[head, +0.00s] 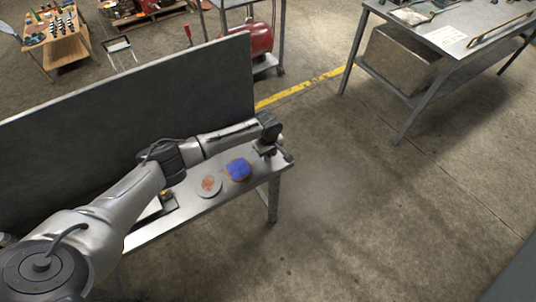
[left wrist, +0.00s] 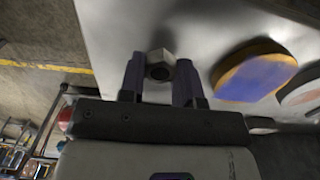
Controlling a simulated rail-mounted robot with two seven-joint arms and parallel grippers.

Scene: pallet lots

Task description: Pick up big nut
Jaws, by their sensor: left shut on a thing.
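The big nut (left wrist: 160,58), a grey metal hex nut with a dark hole, shows in the left wrist view between the two fingers of my left gripper (left wrist: 159,78). The gripper is shut on it. In the head view my left gripper (head: 270,151) is at the right end of the narrow metal table (head: 187,213), and the nut cannot be made out there. I cannot tell whether the nut touches the tabletop. My right gripper is not in view.
A round piece with a blue top (head: 238,169) lies close to the gripper, and a round grey piece with a reddish middle (head: 209,185) lies beside it. A dark upright panel (head: 130,110) stands behind the table. Open floor lies to the right.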

